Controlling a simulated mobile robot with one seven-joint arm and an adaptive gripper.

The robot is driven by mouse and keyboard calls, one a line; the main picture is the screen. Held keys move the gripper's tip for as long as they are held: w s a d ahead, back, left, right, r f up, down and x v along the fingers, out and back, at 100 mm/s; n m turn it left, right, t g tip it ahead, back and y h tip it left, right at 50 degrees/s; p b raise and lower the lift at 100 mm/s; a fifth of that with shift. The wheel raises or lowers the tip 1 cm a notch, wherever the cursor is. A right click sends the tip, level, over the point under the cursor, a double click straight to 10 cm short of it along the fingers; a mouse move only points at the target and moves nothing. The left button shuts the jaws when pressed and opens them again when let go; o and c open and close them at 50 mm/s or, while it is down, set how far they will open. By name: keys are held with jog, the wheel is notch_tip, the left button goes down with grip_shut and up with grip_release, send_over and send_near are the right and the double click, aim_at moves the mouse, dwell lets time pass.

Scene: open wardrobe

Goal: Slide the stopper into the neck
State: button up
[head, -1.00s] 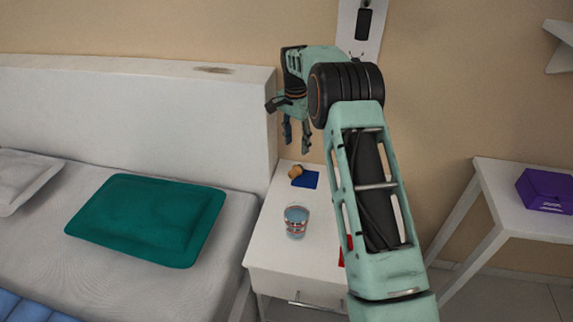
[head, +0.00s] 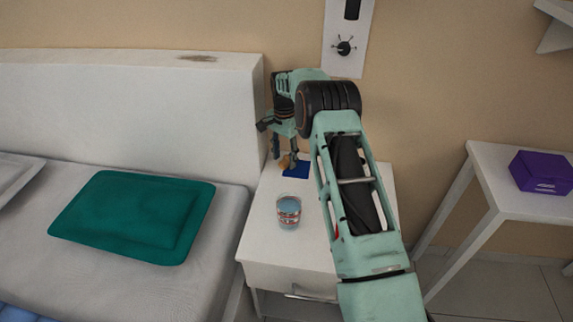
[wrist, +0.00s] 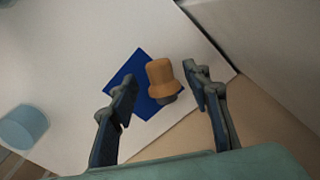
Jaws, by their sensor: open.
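The stopper (head: 287,163) is a tan, cork-like piece with a darker grey end. It lies on or just above a blue square (head: 297,170) on the white nightstand. My gripper (head: 284,157) is open above it. In the wrist view the stopper (wrist: 160,75) shows between the two spread fingers of my gripper (wrist: 161,82), closer to the right one, and I cannot tell whether they touch. A clear vessel (head: 289,212) with bluish contents and red bands stands nearer the front of the nightstand. A pale blue round shape (wrist: 22,127) at the wrist view's left edge seems to be it.
The white nightstand (head: 262,240) is mostly clear around the vessel. The bed's white headboard (head: 130,110) rises just left of my gripper. The beige wall (head: 420,90) is close behind. A red item is mostly hidden by my arm. A purple box (head: 540,172) sits on a white side table.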

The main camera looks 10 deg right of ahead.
jog(key=shift+f, duration=0.8)
jog(key=shift+c, duration=0.2)
jog(key=c, duration=1.1)
jog(key=shift+r, duration=0.1)
